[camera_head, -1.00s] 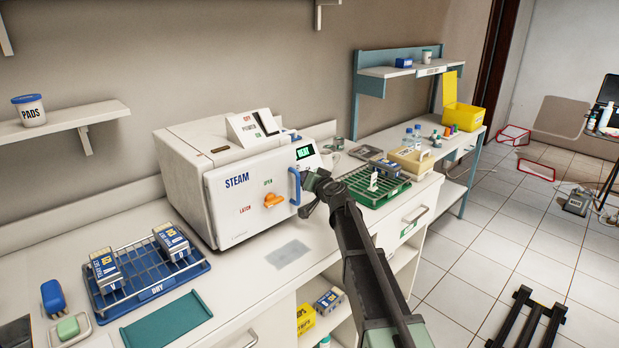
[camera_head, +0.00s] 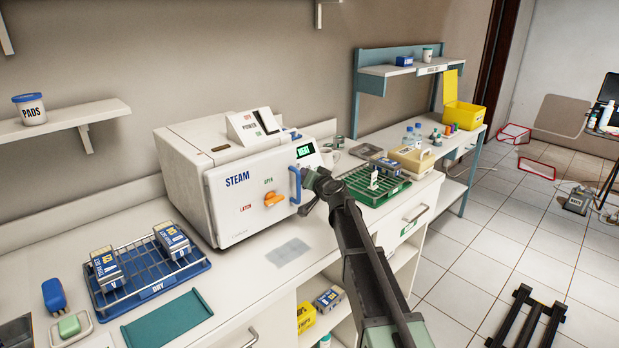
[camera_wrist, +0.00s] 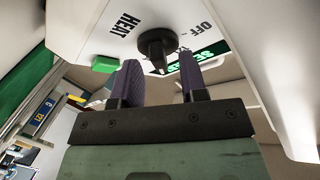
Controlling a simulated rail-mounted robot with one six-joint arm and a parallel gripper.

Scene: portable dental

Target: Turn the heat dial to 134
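The black heat dial (camera_wrist: 157,44) sits on a white panel in the wrist view, beside the word HEAT and the word OFF. Its pointer end reaches down toward my gripper (camera_wrist: 161,76). The two purple-grey fingers are apart, with the dial's lower end in line with the gap between them; I cannot tell whether they touch it. In the head view, my gripper (camera_head: 312,182) is at the right side of the white STEAM machine (camera_head: 245,190), below its green-lit display (camera_head: 304,151). The dial is hidden there, and the number 134 is not readable.
A blue door handle (camera_head: 294,185) and an orange latch knob (camera_head: 273,199) are on the machine's front, left of my gripper. A green rack (camera_head: 402,184) stands close on the right. A blue drying rack (camera_head: 203,263) is at left. A green button (camera_wrist: 105,64) is near the dial.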

